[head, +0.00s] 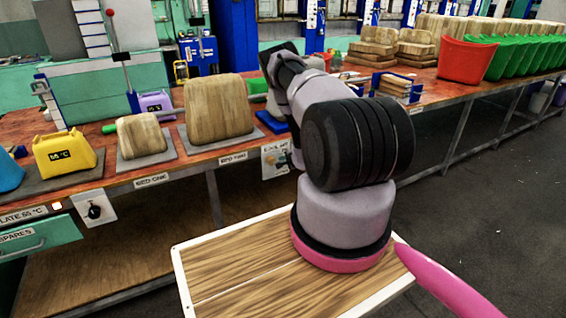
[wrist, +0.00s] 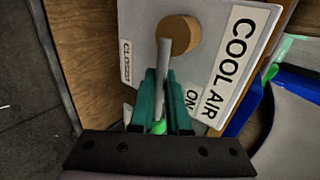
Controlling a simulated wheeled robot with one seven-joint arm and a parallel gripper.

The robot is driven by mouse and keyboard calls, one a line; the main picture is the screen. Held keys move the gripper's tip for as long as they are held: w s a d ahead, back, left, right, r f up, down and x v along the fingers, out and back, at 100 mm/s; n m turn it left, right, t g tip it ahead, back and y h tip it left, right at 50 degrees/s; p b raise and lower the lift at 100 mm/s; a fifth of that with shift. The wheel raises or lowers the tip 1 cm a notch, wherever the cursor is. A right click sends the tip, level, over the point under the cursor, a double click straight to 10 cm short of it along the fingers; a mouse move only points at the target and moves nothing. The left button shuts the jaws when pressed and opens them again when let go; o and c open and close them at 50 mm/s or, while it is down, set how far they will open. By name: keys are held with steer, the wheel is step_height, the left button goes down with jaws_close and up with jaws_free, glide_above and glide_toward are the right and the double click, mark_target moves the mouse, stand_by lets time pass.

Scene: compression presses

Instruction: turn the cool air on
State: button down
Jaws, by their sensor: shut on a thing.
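The cool air panel (wrist: 205,60) is a pale plate lettered COOL AIR, with CLOSED on the left and ON at the lower right in the wrist view. A round brown hub (wrist: 184,28) sits on it, and a grey lever (wrist: 164,58) runs down from it between the two words. My gripper (wrist: 163,80) has its teal fingers shut on the lever's lower part, one on each side. In the head view the panel (head: 275,160) hangs at the bench's front edge, partly behind my arm, and my gripper is hidden there.
The reddish bench top (head: 120,175) carries presses, wooden blocks, a yellow box (head: 65,153) and a red bin (head: 466,60). Another panel with a black knob (head: 94,211) hangs farther left. Dark open floor (head: 480,220) lies to the right.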

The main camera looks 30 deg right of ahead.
steer(key=c, duration=1.2)
jaws_free()
steer(key=shift+o, duration=0.2)
steer(key=shift+s+r, duration=0.1)
steer(key=v, duration=1)
steer(key=shift+s, duration=0.3)
steer(key=shift+r, duration=0.15)
